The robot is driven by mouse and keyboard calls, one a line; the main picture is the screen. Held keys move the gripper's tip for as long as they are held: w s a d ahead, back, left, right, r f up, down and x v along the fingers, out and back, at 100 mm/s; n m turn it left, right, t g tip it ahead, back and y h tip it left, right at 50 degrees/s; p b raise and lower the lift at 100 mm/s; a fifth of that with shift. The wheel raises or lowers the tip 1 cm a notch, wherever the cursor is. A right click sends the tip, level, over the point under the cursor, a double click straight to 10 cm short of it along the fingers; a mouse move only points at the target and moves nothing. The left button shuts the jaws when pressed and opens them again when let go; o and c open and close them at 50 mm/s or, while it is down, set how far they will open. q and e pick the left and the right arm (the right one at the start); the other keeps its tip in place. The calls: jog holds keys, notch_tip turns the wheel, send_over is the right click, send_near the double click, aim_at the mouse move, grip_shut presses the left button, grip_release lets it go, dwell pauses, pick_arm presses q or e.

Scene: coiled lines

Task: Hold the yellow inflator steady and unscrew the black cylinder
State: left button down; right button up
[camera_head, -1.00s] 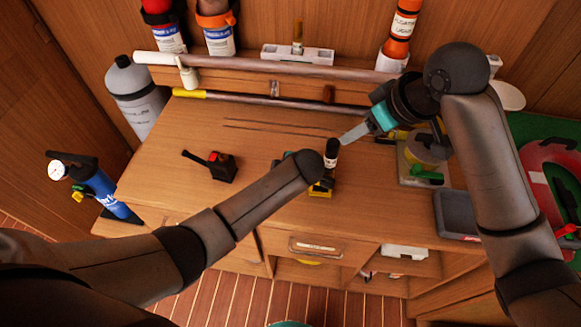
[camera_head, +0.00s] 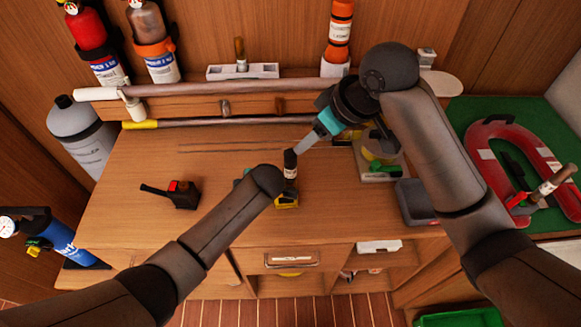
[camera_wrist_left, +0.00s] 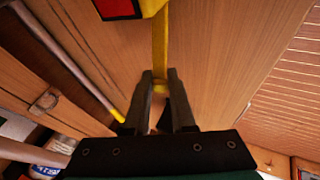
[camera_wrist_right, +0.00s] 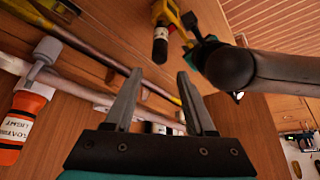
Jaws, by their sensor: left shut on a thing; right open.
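The yellow inflator (camera_head: 287,202) stands on the wooden worktop, partly hidden by my left arm. Its black cylinder (camera_head: 290,160) points up and has a pale label band. The inflator also shows at the top of the right wrist view (camera_wrist_right: 165,12), with the black cylinder (camera_wrist_right: 160,46) beyond my fingertips. In the left wrist view my left gripper (camera_wrist_left: 160,80) is shut on the inflator's narrow yellow part (camera_wrist_left: 160,55). In the head view that gripper is mostly hidden behind its arm. My right gripper (camera_head: 302,147) is open beside the cylinder's upper end; its open fingers (camera_wrist_right: 160,75) have nothing between them.
A black and red device (camera_head: 182,195) lies left on the worktop. A clear-lidded box (camera_head: 380,165) and grey tray (camera_head: 415,202) are at right. A long pole (camera_head: 230,88) runs along the back. Fire extinguishers (camera_head: 97,50) hang behind. The worktop's left-middle is clear.

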aim_at(291, 152)
jog(key=w+a+h, duration=0.1)
jog(key=w+a+m+g+h, duration=0.1)
jog(key=a, duration=0.1)
jog(key=a+m+g, duration=0.1)
jog(key=shift+w+a+f+h, duration=0.2)
jog(key=shift+w+f+h, duration=0.2)
jog(key=shift+w+m+g+h, duration=0.3)
jog(key=shift+w+m+h, duration=0.1)
jog(key=shift+m, duration=0.2)
jog(key=shift+f, duration=4.45)
grip_shut()
